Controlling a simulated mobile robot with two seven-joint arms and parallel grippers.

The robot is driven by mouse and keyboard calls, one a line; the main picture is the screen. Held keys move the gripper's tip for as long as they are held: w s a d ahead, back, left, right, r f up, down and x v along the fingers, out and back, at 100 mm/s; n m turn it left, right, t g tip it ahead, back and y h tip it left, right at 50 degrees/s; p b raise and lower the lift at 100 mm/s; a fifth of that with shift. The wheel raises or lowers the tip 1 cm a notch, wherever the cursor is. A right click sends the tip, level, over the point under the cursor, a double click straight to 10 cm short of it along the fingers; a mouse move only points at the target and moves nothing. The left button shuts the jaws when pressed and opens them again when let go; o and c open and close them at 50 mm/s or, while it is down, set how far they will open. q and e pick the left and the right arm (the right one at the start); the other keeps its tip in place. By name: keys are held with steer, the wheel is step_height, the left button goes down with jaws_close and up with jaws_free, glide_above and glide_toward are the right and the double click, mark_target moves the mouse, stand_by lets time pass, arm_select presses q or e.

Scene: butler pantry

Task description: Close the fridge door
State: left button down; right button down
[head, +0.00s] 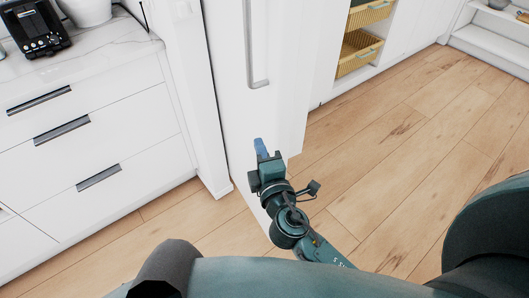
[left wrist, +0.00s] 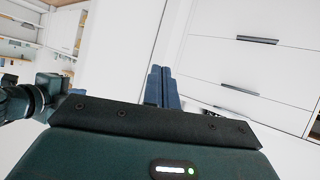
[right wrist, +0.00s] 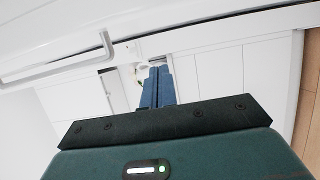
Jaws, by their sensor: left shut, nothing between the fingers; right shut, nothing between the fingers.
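The fridge door (head: 285,60) is a tall white panel with a long grey bar handle (head: 249,50), right of the drawer counter in the head view. I cannot tell how far it stands open. My right gripper (head: 260,147) is shut and empty, in front of the door's lower part, below the handle; contact is unclear. In the right wrist view its blue fingers (right wrist: 158,86) are together, with the handle (right wrist: 60,66) to their left. My left gripper is not distinct in the head view; its blue fingers (left wrist: 161,86) are together and empty in the left wrist view, near white panels.
White shelving with wicker baskets (head: 358,55) stands at the back right. The wooden floor (head: 410,150) to the right is clear.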

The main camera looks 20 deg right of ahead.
mark_target(268, 124)
steer(key=shift+w+d+p, duration=0.3)
steer(key=shift+w+d, duration=0.4)
steer(key=shift+w, duration=0.55)
steer(key=shift+w+d+p, duration=0.25)
steer(key=shift+w+d, duration=0.45)
steer(key=shift+w, duration=0.55)
steer(key=shift+w+d+p, duration=0.3)
steer(key=shift+w+d, duration=0.4)
steer(key=shift+w, duration=0.55)
